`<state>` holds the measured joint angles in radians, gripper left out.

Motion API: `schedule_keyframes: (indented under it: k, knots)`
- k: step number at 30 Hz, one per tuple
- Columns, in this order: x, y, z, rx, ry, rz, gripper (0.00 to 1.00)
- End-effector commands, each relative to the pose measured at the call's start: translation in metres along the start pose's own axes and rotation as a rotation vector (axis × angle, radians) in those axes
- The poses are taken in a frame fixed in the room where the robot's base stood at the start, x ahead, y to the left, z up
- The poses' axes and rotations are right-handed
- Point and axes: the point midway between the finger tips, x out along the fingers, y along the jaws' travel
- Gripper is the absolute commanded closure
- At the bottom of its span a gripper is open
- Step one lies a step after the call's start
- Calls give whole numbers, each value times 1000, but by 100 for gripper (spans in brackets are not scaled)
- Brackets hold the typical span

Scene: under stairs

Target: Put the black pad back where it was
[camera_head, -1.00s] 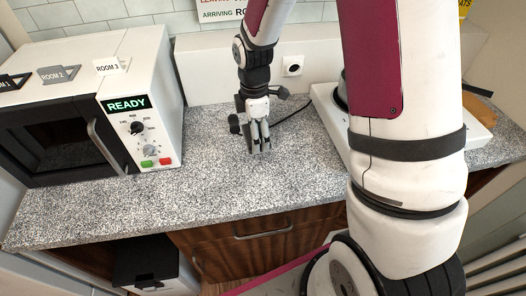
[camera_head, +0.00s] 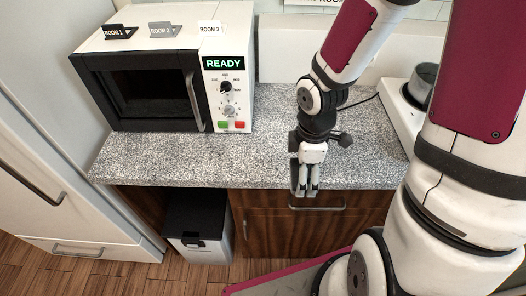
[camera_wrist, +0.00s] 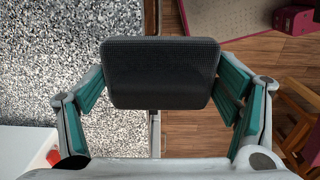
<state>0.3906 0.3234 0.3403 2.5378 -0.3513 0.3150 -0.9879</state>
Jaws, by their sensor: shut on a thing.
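The black pad (camera_wrist: 160,78) is a dark, rounded slab with a finely textured face, held between the teal-lined fingers of my gripper (camera_wrist: 160,100) in the wrist view. In the head view my gripper (camera_head: 305,190) points down at the counter's front edge, above the drawer handle. The pad is mostly hidden by the fingers there. In the wrist view the pad overlaps the edge between speckled counter and wooden floor.
The speckled counter (camera_head: 240,160) is bare between the white microwave (camera_head: 228,75) and a white appliance (camera_head: 400,112) at right. Three room tags stand on the microwave. A bin (camera_head: 200,225) stands below, beside the drawer with its handle (camera_head: 318,207).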

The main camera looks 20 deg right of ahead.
Motion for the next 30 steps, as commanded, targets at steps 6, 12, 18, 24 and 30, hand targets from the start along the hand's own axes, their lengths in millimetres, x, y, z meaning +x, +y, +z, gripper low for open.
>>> schedule_keyframes:
  k: [6, 12, 18, 24, 30]
  knots:
    - [6, 44, -23, -1, 2, 1, 62]
    - [10, 86, -45, -1, 1, 0, 62]
    - [14, 122, -63, 0, 1, 0, 62]
    - [16, 136, -70, 0, 0, -1, 62]
    - [35, 135, -70, -1, 0, -2, 62]
